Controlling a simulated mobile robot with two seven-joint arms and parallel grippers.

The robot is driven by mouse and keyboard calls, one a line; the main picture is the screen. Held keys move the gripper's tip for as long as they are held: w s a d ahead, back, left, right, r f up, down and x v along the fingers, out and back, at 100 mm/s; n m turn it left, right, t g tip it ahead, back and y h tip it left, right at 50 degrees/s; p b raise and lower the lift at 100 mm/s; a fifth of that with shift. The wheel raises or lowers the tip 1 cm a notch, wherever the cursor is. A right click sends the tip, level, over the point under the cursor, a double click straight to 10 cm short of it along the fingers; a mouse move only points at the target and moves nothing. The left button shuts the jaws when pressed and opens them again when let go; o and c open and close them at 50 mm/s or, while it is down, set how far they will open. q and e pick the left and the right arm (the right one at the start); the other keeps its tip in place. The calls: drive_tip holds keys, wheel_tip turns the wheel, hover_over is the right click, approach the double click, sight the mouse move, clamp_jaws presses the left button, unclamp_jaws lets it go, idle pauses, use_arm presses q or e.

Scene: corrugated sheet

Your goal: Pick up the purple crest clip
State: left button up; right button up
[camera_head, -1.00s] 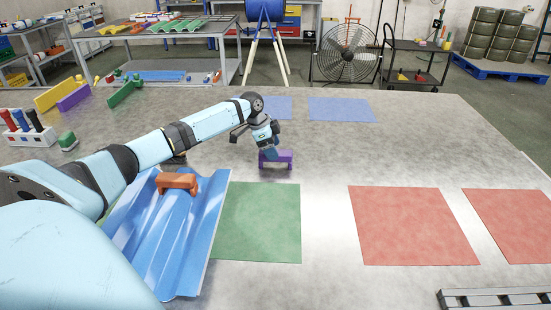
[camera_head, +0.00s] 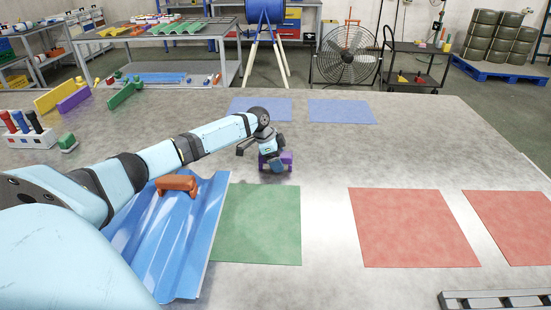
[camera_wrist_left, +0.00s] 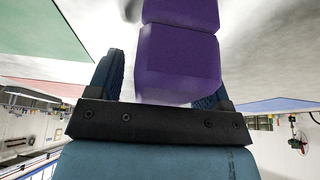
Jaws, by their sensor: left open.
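The purple crest clip (camera_head: 287,158) stands on the grey table just beyond the green mat. It also shows large in the left wrist view (camera_wrist_left: 178,62), between my left gripper's fingers. My left gripper (camera_head: 273,165) is at the clip, its fingers around it and open. In the left wrist view the gripper (camera_wrist_left: 160,85) has one finger on each side of the clip; contact cannot be told. My gripper hides part of the clip in the head view. My right gripper is not in view.
A blue corrugated sheet (camera_head: 190,235) with an orange clip (camera_head: 177,184) on it lies under my left arm. A green mat (camera_head: 258,225), red mats (camera_head: 412,226) and blue mats (camera_head: 342,110) lie flat. A marker rack (camera_head: 28,136) stands at left.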

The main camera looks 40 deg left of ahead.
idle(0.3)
use_arm(q)
drive_tip(key=c, duration=1.1)
drive_tip(key=shift+o, duration=0.2)
wheel_tip(320, 180, up, 20)
drive_tip(key=p, duration=0.2)
drive_tip(key=shift+r, duration=0.2)
